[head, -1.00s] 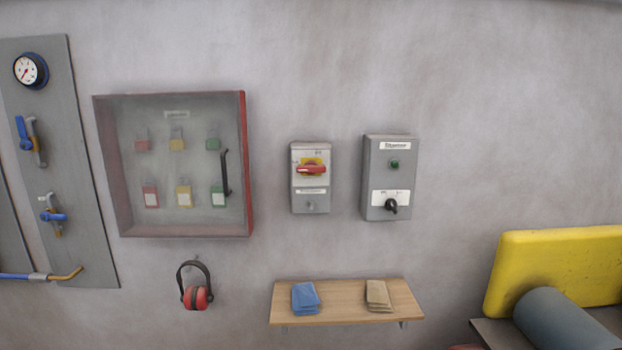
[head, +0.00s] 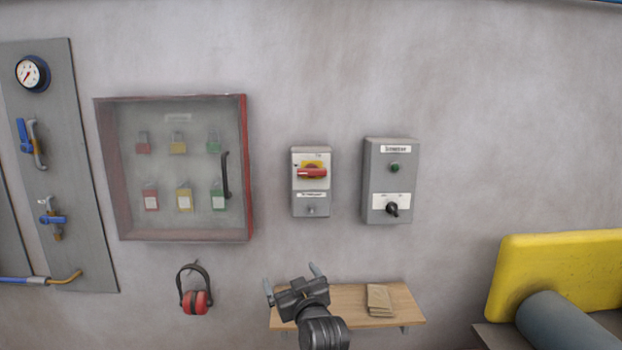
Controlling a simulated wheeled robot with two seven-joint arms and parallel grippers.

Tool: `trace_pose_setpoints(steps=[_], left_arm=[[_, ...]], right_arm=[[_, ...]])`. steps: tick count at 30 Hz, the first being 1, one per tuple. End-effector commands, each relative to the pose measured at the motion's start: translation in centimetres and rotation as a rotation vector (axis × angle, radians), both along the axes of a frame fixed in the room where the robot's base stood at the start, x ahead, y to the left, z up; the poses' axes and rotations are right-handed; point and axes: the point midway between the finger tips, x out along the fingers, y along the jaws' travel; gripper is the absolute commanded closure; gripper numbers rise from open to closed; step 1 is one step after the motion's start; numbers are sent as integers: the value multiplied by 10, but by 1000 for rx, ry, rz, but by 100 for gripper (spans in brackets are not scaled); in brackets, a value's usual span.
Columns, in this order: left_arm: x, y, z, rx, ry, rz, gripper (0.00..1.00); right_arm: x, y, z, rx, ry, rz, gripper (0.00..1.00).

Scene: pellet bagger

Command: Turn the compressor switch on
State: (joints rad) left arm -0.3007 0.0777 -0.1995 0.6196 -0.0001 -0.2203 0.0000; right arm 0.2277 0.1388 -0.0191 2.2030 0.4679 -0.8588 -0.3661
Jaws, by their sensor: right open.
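A grey switch box (head: 371,180) hangs on the wall right of centre. It has a blurred label on top, a dark green lamp or button (head: 394,168), and a black rotary knob (head: 392,210) on a white plate. The plate's marks are too small to read. To its left is a smaller box (head: 311,205) with a red handle (head: 312,173) on yellow, lying about level. My right gripper (head: 292,279) is open and empty, below the smaller box and in front of the shelf, apart from both boxes. My left gripper is not in view.
A wooden shelf (head: 345,300) carries a tan cloth (head: 379,300). A glass-fronted padlock cabinet (head: 247,165) and red ear defenders (head: 195,300) are at left. A panel with gauge (head: 32,73) and valves is far left. A yellow block (head: 560,270) is at lower right.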

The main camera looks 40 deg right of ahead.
Motion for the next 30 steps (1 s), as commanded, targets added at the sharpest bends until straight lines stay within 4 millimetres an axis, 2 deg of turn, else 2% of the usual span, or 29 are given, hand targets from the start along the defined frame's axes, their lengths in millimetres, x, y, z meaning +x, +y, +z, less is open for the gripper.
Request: trace_pose_setpoints(steps=[1,3,6,9,12,20,30], left_arm=[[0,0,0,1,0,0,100],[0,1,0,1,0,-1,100],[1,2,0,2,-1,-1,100],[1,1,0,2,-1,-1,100],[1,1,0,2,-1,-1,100],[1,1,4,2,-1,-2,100],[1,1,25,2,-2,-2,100]], right_arm=[[11,-17,42,-11,-108,-57,2],[17,-37,86,-27,-222,-132,2],[17,-58,132,-43,-337,-218,2],[14,-71,157,-51,-400,-272,2],[12,-76,167,-54,-426,-298,2],[20,-82,175,-56,-429,-301,2],[64,-116,200,-59,-427,-300,2]])
